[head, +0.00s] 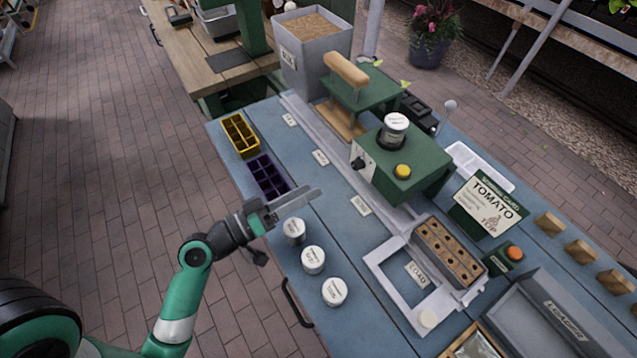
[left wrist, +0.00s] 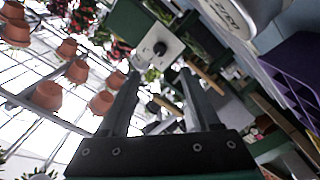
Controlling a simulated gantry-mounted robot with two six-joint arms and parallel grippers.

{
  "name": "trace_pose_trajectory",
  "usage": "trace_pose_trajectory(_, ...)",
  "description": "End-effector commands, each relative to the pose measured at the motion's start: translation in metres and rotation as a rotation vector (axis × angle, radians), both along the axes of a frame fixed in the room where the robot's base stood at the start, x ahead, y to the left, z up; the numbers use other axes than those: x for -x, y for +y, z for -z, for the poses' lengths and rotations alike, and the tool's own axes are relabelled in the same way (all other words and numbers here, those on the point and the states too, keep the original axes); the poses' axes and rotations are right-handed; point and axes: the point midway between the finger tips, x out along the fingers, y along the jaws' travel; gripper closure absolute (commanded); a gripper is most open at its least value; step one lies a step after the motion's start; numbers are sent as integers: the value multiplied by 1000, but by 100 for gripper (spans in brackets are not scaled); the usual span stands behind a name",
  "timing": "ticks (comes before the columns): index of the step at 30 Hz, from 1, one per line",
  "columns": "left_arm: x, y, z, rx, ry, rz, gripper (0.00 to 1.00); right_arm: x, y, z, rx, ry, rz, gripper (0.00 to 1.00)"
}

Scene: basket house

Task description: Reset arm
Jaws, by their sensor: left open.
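My left arm (head: 178,307) comes in from the lower left in the head view. My left gripper (head: 297,200) is above the front part of the blue table, between the purple tray (head: 268,174) and the white-lidded jars. In the left wrist view the two fingers of my left gripper (left wrist: 160,92) stand apart with nothing between them. My right gripper is in neither view.
A jar (head: 294,231) stands just below the gripper, with two more along the table (head: 375,235) edge. A yellow tray (head: 240,135), a green machine (head: 400,165) and a soil block tray (head: 447,252) are nearby. The brick floor at left is clear.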

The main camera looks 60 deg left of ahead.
Motion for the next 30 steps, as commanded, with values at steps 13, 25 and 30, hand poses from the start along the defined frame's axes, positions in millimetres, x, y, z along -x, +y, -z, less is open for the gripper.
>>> trace_pose_trajectory(13, 1, 0, 0, -1, -1, 1, 37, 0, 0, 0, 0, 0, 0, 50)
trace_pose_trajectory(25, -46, -51, -103, -125, -184, 184, 37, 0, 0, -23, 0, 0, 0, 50)
trace_pose_trajectory(30, -81, -110, -241, -359, -434, 267, 37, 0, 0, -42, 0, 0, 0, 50)
